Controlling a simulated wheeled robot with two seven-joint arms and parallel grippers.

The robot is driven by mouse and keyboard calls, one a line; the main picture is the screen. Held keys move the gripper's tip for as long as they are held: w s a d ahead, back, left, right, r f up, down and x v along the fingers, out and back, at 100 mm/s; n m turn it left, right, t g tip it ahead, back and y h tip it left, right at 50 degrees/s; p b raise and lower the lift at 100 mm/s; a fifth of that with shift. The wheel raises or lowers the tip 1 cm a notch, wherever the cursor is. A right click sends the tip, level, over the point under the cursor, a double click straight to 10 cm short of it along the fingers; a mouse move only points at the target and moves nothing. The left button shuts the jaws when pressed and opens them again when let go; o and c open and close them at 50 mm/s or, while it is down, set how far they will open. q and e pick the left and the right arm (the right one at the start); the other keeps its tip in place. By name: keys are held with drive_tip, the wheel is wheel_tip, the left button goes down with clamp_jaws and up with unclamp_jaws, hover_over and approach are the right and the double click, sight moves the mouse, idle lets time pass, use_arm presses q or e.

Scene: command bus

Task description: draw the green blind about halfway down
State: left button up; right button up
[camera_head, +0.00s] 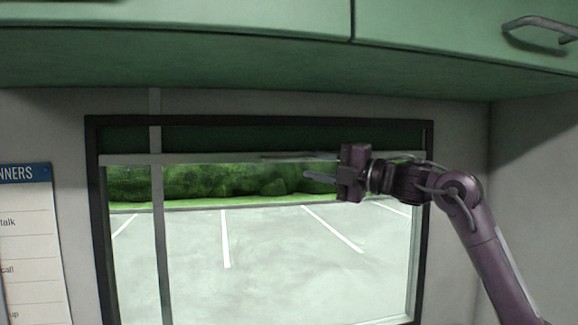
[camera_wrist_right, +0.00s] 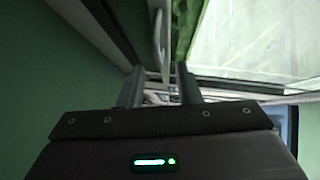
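The green blind (camera_head: 230,138) is a narrow dark green strip across the top of the window, with a pale bottom bar (camera_head: 200,158) along its lower edge. A thin grey handle (camera_head: 290,156) shows on the bar near its middle. My right gripper (camera_head: 318,177) is at the bar's right half, its fingers pointing left. In the right wrist view the two fingers (camera_wrist_right: 160,85) are spread apart, and the pale handle (camera_wrist_right: 160,38) stands ahead of and between them. I cannot tell whether they touch it. My left gripper is not in view.
A dark window frame (camera_head: 93,215) surrounds the glass, with a pale vertical strip (camera_head: 158,230) at its left. Green overhead cabinets (camera_head: 200,60) jut out above. A planner sheet (camera_head: 30,240) hangs at the left. The space before the lower window is mostly clear.

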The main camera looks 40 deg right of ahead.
sight(291, 159)
drive_tip(key=p+x, duration=0.1)
drive_tip(key=x, duration=0.1)
drive_tip(key=p+x, duration=0.3)
drive_tip(key=x, duration=0.1)
drive_tip(key=shift+a+r+p, duration=0.15)
drive_tip(key=shift+r+p, duration=0.25)
drive_tip(key=shift+w+a+f, duration=0.1)
drive_tip(key=shift+w, duration=0.25)
clamp_jaws()
drive_tip(key=shift+f, duration=0.1)
